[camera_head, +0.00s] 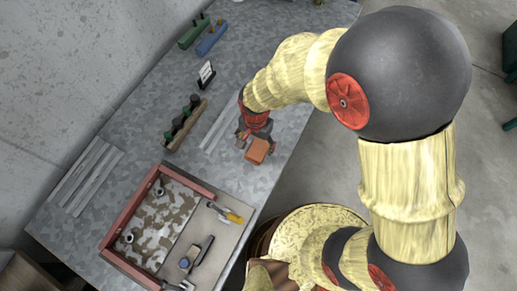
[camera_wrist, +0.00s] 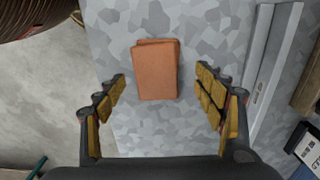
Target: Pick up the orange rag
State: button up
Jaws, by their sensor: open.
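The orange rag (camera_head: 257,150) is a folded, flat rectangle on the grey table, near the table's right edge in the head view. It also shows in the wrist view (camera_wrist: 157,71), just beyond the fingertips and roughly centred between them. My gripper (camera_head: 249,139) is close to the rag in the head view. In the wrist view my gripper (camera_wrist: 162,84) is open and empty, with its yellow-padded fingers wide apart on either side. The fingers do not touch the rag. The height of the gripper above the table is hard to tell.
The table (camera_head: 225,160) is clear around the rag. A small sign (camera_head: 206,74) stands farther back.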

aim_at(258, 148)
jog(key=f, duration=0.4)
jog(key=shift+w+d+f+b, duration=0.2)
jog(key=shift+d+f+b, duration=0.05)
jog(key=shift+d+b, duration=0.1)
jog(key=shift+c, duration=0.9)
jog(key=c, duration=1.1)
